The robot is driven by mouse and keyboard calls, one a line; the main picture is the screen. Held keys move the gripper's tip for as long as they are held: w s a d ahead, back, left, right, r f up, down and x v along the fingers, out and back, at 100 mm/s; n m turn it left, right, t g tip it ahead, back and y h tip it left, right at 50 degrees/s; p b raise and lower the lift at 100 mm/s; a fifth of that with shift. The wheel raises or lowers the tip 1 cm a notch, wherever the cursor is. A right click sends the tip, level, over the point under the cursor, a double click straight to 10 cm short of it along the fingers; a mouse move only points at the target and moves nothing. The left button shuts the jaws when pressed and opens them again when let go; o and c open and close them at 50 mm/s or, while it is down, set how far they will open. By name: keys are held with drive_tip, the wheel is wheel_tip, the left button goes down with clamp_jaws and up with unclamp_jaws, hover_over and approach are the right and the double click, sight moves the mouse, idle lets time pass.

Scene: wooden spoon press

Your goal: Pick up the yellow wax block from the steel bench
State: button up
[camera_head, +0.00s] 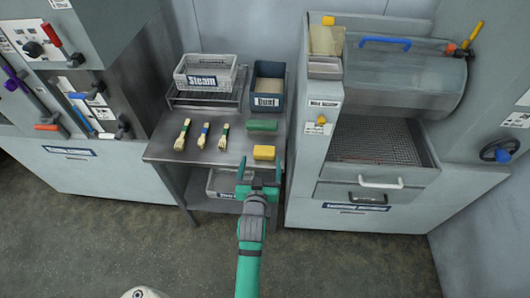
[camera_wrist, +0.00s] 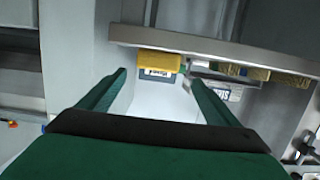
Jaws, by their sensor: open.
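The yellow wax block (camera_head: 264,153) lies on the steel bench (camera_head: 222,168), close to its front right corner. In the wrist view, which looks upside down, the yellow block (camera_wrist: 160,63) sits between the two fingers, farther out than their tips. My gripper (camera_head: 260,167) is open and empty, its fingers pointing toward the block from the front of the bench. Its fingers also show in the wrist view (camera_wrist: 160,80), spread apart with a clear gap. The block appears apart from both fingers.
A green block (camera_head: 262,125) lies just behind the yellow one. Several wooden brushes (camera_head: 203,136) lie to the left. A "Steam" tray (camera_head: 208,74) and a dark blue bin (camera_head: 268,83) stand at the back. A grey machine (camera_head: 312,150) closely borders the bench's right side.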

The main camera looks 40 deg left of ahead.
sight(264, 152)
drive_tip(key=shift+w+a+f, duration=0.1)
drive_tip(key=shift+w+a, duration=0.2)
drive_tip(key=shift+w, duration=0.05)
drive_tip(key=x, duration=0.4)
drive_tip(key=shift+w+d+f, duration=0.1)
drive_tip(key=shift+w+d, duration=0.1)
drive_tip(key=shift+w, duration=0.1)
drive_tip(key=shift+s, duration=0.1)
drive_tip(key=c, duration=1.2)
